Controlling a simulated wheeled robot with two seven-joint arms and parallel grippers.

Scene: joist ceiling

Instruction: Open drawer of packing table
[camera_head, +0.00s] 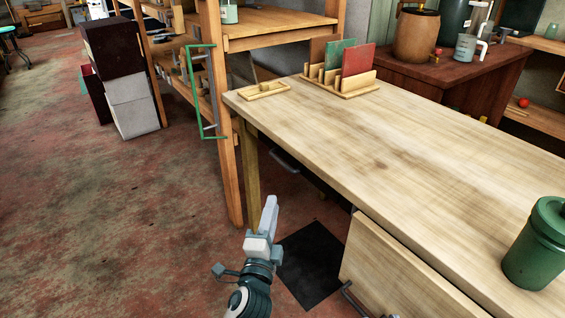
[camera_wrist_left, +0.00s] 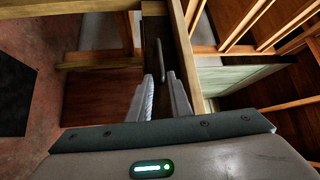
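The packing table (camera_head: 420,150) has a pale wooden top and fills the right of the head view. Under its near edge, in shadow, is a dark drawer front with a grey handle (camera_head: 285,160). My left gripper (camera_head: 269,205) is in front of the table, below and nearer than that handle. In the left wrist view the two fingers (camera_wrist_left: 162,90) stand apart with nothing held. A thin dark handle bar (camera_wrist_left: 161,60) shows beyond the fingertips, in line with the gap; contact is not visible. The drawer looks closed, though shadow hides its edges.
A black mat (camera_head: 311,265) lies on the floor. A shelf post (camera_head: 222,120) stands left of the table. Open floor (camera_head: 100,220) lies left.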

